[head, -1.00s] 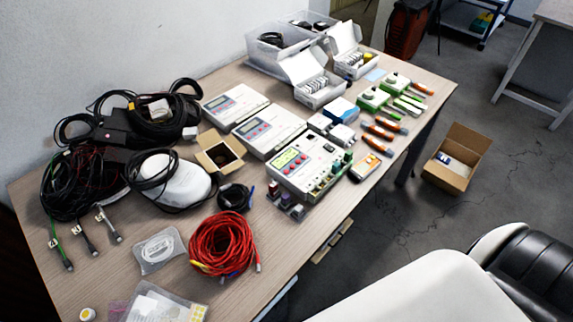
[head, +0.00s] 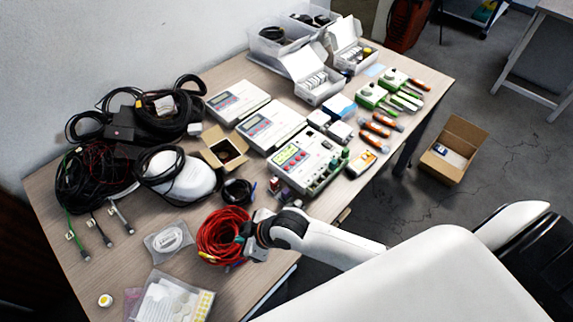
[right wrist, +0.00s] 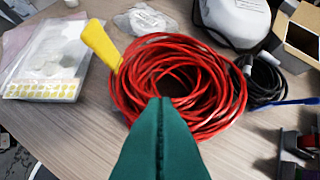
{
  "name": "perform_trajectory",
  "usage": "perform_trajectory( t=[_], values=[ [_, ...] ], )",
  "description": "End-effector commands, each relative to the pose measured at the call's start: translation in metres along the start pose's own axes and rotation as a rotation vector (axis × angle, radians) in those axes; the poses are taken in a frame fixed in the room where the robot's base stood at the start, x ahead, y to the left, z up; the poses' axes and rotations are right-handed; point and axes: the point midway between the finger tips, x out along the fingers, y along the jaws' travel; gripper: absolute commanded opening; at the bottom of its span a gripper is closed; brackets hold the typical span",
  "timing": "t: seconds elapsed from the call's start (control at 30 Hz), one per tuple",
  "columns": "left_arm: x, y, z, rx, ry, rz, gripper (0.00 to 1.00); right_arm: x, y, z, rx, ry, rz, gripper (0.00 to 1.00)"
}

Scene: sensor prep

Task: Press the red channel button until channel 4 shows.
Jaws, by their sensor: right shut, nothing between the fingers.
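The nearest white device (head: 318,150), with a small display and several buttons, lies near the table's right edge. The red channel button and any channel number are too small to make out. My right gripper (head: 241,238) is over the coil of red cable (head: 220,236), to the lower left of that device and apart from it. In the right wrist view its green fingers (right wrist: 160,100) are shut together and empty, with the red cable behind them. My left gripper is not in view.
Two similar white devices (head: 237,101) lie further back. A small open cardboard box (head: 222,152), a white rounded thing (head: 185,180) and black cables (head: 95,180) fill the left side. Clear bags (head: 172,300) lie at the front. Orange-handled tools (head: 376,130) lie along the right edge.

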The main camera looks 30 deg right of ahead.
Motion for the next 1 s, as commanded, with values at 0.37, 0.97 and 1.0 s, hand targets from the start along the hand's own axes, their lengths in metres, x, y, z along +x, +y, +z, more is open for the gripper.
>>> perform_trajectory(
  t=[0.37, 0.97, 1.0],
  values=[
    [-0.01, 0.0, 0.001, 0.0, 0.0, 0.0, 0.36, 0.01, -0.081, 0.026, -0.421, -0.089, 0.054, 0.0],
    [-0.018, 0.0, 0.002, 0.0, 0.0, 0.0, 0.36, -0.066, -0.278, -0.008, -0.523, -0.045, -0.184, 0.0],
    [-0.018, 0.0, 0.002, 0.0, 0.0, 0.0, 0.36, -0.068, -0.282, -0.008, -0.523, -0.044, -0.19, 0.0]
  ],
)
